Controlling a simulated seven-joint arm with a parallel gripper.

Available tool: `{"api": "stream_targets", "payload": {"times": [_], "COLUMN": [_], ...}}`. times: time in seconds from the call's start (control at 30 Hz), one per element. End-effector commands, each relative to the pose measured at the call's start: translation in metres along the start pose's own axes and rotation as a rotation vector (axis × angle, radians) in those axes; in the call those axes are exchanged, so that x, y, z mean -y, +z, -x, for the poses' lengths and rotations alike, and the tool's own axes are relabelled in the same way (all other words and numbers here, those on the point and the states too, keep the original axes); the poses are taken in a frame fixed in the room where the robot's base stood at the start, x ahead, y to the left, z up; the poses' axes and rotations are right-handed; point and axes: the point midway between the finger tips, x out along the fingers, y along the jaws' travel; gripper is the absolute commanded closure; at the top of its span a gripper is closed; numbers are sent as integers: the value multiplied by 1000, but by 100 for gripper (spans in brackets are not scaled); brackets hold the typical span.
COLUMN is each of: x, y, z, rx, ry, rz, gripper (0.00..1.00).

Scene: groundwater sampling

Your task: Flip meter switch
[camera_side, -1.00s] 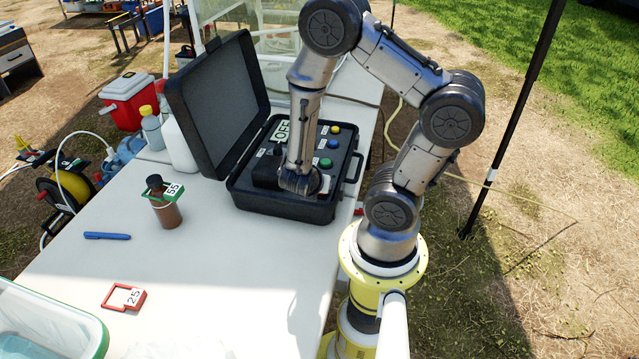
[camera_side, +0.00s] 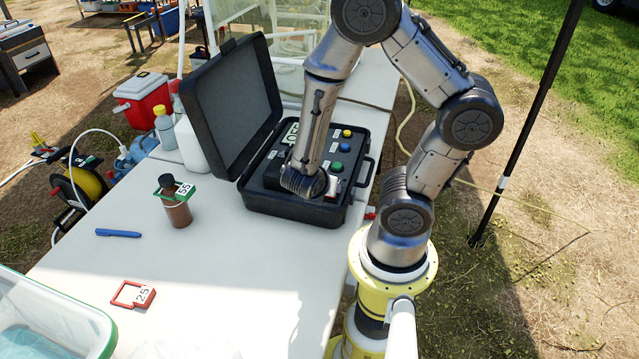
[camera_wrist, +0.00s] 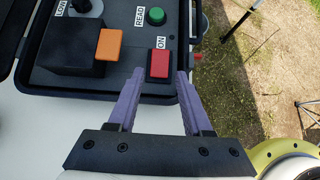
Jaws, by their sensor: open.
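The meter is an open black case (camera_side: 262,196) on the white table, with a dark panel inside. In the wrist view a red rocker switch (camera_wrist: 159,64) with the label ON beside it sits near the panel's front edge. My gripper (camera_wrist: 160,74) is open, with its two purple fingers apart on either side of the switch's near part. Nothing is held between them; contact with the panel cannot be told. In the side view my wrist covers part of the panel and hides the fingers.
An orange block (camera_wrist: 110,44) lies left of the switch, and a green READ button (camera_wrist: 156,16) is beyond it. A brown bottle (camera_side: 178,212) with a green 55 tag, a blue pen (camera_side: 118,233) and a red 25 tag (camera_side: 133,294) lie on the table's left part.

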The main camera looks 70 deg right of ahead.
Motion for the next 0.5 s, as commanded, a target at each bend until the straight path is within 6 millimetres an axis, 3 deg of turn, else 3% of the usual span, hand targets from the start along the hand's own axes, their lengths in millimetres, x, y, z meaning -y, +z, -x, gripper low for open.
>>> {"api": "stream_targets", "payload": {"times": [0.3, 0.5], "x": [-1, -1], "y": [0, 0], "z": [53, 77], "rx": [-1, -1], "ry": [6, 3], "rz": [1, 0], "gripper": [50, 50]}}
